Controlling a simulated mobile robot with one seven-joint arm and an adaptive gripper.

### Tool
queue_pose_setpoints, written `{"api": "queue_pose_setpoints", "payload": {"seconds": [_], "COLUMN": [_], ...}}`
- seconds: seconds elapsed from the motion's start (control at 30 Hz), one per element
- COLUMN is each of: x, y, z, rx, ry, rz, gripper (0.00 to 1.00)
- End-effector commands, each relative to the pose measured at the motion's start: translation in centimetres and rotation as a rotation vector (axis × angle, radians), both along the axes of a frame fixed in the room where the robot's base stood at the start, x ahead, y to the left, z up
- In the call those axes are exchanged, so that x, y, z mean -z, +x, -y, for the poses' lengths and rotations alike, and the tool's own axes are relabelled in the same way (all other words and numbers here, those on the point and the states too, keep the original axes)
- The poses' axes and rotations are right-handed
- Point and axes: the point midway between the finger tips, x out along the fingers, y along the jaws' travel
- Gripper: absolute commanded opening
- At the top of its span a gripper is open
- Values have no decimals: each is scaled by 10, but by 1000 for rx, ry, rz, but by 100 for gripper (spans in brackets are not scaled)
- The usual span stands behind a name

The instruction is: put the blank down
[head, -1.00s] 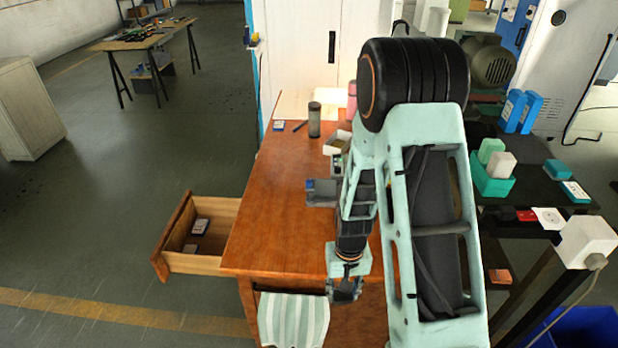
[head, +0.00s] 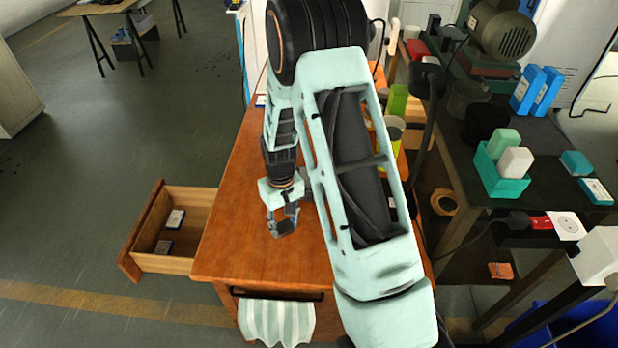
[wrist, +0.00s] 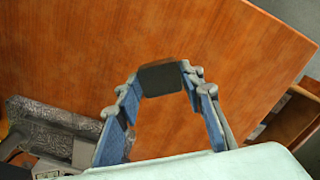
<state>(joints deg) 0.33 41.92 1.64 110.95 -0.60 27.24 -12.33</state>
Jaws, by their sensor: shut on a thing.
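The blank, a dark grey block (wrist: 162,78), is between the tips of my gripper's fingers in the wrist view. My gripper (wrist: 160,90) is shut on it, with a blue-lined finger on either side. In the head view my gripper (head: 283,228) points down over the front part of the orange-brown wooden desk (head: 235,235). The desk top also fills most of the wrist view (wrist: 230,60). In the head view the blank is too small to tell from the fingers. Whether it touches the desk top cannot be told.
An open drawer (head: 190,205) with small boxes juts out at the desk's left. A striped cloth (head: 275,320) hangs at the front. In the wrist view a grey metal object (wrist: 60,130) lies lower left. A dark bench (head: 540,190) stands right. The desk's front left is clear.

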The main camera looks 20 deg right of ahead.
Motion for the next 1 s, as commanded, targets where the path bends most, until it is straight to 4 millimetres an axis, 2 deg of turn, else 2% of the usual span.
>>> {"api": "queue_pose_setpoints", "payload": {"seconds": [0.03,0.1,0.5,0.8,1.0], "x": [1,-3,-39,-78,-103], "y": [18,38,136,188,207], "z": [-2,-5,-12,-4,5], "rx": [-47,-118,-492,-738,-862], "ry": [3,4,3,-6,-11], "rz": [6,7,11,14,13], "gripper": [1,1,1,1,1]}}
